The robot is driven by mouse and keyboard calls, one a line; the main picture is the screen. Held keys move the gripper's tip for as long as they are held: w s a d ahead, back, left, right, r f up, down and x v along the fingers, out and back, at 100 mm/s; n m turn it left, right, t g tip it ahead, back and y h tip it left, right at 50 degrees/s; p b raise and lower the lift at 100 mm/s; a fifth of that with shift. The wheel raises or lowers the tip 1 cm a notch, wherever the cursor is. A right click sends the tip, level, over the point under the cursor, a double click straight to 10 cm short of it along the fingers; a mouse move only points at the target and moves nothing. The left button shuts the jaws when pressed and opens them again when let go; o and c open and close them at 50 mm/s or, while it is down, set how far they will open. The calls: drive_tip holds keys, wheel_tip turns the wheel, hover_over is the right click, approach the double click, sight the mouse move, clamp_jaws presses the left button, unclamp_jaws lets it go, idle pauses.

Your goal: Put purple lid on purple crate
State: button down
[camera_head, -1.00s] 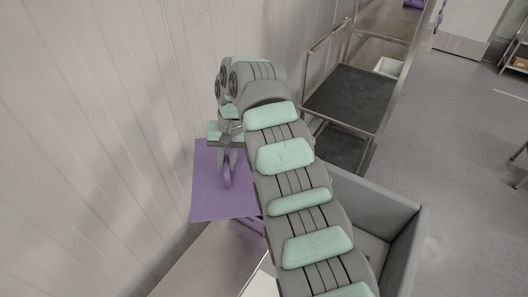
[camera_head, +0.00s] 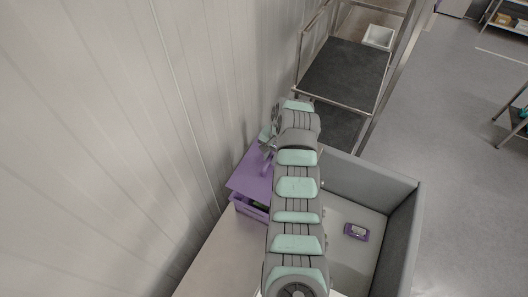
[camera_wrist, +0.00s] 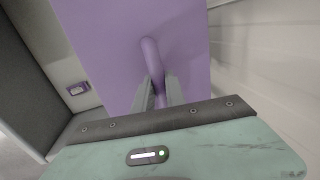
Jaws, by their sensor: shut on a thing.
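The purple lid (camera_head: 247,178) is a flat panel with a raised loop handle. It is over the purple crate (camera_head: 241,206), near the wall. A slice of the crate's side and a dark item inside show below the lid's near edge; I cannot tell whether the lid touches the rim. My gripper (camera_head: 267,158) is above the lid, partly hidden by my arm. In the wrist view, the lid (camera_wrist: 115,45) fills the middle, and my gripper (camera_wrist: 160,92) is shut on its handle (camera_wrist: 152,60). The crate is hidden there.
A pale surface (camera_head: 215,262) runs along the wall at the near side of the crate. A grey-walled bin (camera_head: 400,235) stands to the right, with a small purple device (camera_head: 356,232) in it. A dark-topped cart (camera_head: 345,75) is behind. Open floor lies further right.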

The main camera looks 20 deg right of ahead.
sight(270, 171)
drive_tip(key=shift+f+b, duration=1.45)
drive_tip(key=shift+f, duration=1.4)
drive_tip(key=shift+f+b, duration=0.9)
drive_tip(key=shift+f, duration=0.75)
drive_tip(key=c, duration=1.3)
unclamp_jaws()
drive_tip(key=shift+r, duration=0.1)
drive_tip(key=r, duration=0.3)
drive_tip(key=s+d+r+b, duration=0.1)
drive_tip(key=r, duration=0.6)
drive_tip(key=shift+s+d+r, duration=0.25)
drive_tip(key=shift+s, duration=0.05)
